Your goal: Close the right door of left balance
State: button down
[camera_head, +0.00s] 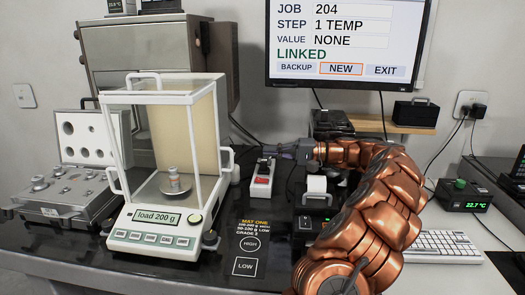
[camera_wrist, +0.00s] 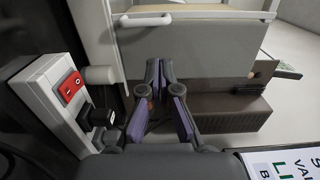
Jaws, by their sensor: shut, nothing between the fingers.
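The left balance (camera_head: 155,215) stands on the dark table at the left, a white-framed glass chamber on a base reading "load 200 g". A metal weight (camera_head: 173,178) stands on its pan. The right door's white handle (camera_head: 229,160) sticks out on the chamber's right side. How far that door is open is hard to tell through the clear glass. My gripper (camera_head: 285,150) is right of the handle, apart from it, pointing left. In the wrist view my gripper (camera_wrist: 159,85) is shut and empty. A white handle (camera_wrist: 145,19) shows beyond the fingers, probably the door's.
A switch box with a red rocker (camera_head: 262,180) stands between balance and arm, and shows close at the left of the wrist view (camera_wrist: 70,88). A small printer (camera_head: 316,192) is under my arm. A weight case (camera_head: 60,190) lies left of the balance. A monitor (camera_head: 345,45) hangs behind.

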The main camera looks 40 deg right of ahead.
jog(key=x, duration=0.8)
jog(key=shift+w+a, duration=0.2)
jog(key=shift+a, duration=0.15)
jog(key=shift+f, duration=0.1)
